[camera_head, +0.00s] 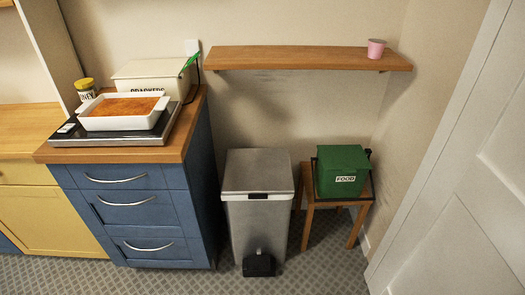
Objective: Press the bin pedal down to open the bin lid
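A tall grey metal bin (257,215) stands on the floor between the blue cabinet and a small wooden stool. Its flat lid (258,171) is down and closed. The black pedal (259,264) sticks out at the foot of the bin's front, close to the floor. I cannot tell from this angle how far the pedal is raised. Neither of my grippers shows in the head view.
A blue drawer cabinet (140,205) stands left of the bin. A wooden stool (308,215) carrying a green food caddy (340,168) stands to its right. A wooden shelf (300,58) hangs above. A white door (460,190) is at the right. Patterned floor (320,280) lies clear in front.

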